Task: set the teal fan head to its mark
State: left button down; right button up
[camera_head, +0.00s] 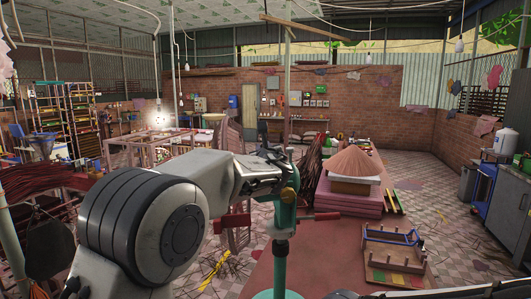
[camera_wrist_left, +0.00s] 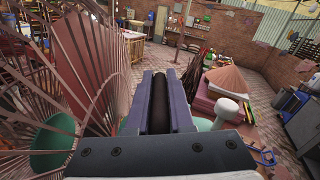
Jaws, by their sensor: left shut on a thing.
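The teal fan stands in front of me, its post (camera_head: 283,235) upright in the head view. Its wire cage (camera_head: 229,135) shows nearly edge-on above and below my left arm. In the left wrist view the cage (camera_wrist_left: 95,65) fills the left side, with a teal hub (camera_wrist_left: 52,145). My left gripper (camera_head: 277,178) is at the fan head above the post. In the left wrist view its fingers (camera_wrist_left: 158,90) are shut on a dark rounded part of the fan head, partly hidden by the fingers. I cannot tell which marking is the mark. My right gripper is not in view.
Red bars (camera_head: 236,221) stick out beside the post. A reddish table (camera_head: 320,262) carries a conical hat (camera_head: 355,163) on pink stacks and a wooden peg rack (camera_head: 394,258). A blue cabinet (camera_head: 484,195) stands right. The tiled floor between is mostly open.

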pick_arm(q)
jog(key=a+f+n+b, duration=0.1)
jog(key=b, duration=0.2)
jog(key=shift+a+f+n+b, duration=0.3)
jog(key=shift+f+n+b, duration=0.05)
jog(key=shift+f+n, duration=0.05)
jog(key=shift+a+n+b, duration=0.2)
jog(key=shift+n+b, duration=0.1)
jog(key=shift+b, duration=0.1)
jog(key=shift+s+r, duration=0.1)
jog(key=c, duration=0.8)
grip_release()
